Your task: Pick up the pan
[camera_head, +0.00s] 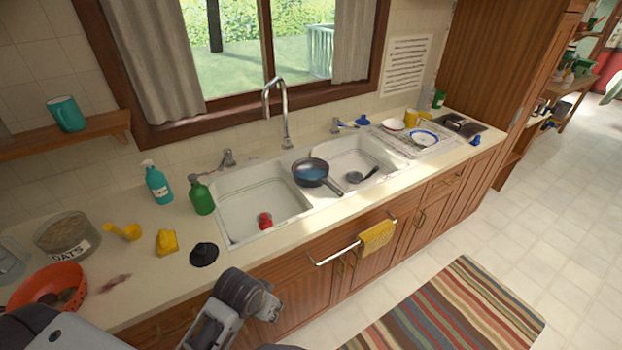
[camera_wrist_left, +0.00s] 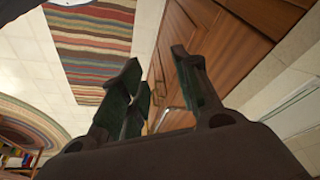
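The dark pan (camera_head: 311,172), with a blue-grey inside, rests at the divider between the two white sink basins. Its handle points toward the counter's front edge, down and to the right. My left gripper (camera_head: 266,306) is low in front of the counter, well short of the pan and apart from it. In the left wrist view, its fingers (camera_wrist_left: 157,68) are spread with nothing between them. That view faces the floor and cabinet fronts, and the pan is not in it. My right gripper is not in view.
The tall faucet (camera_head: 279,112) rises behind the pan. A green bottle (camera_head: 201,196) and a black lid (camera_head: 203,254) stand left of the sink. A yellow towel (camera_head: 377,237) hangs in front.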

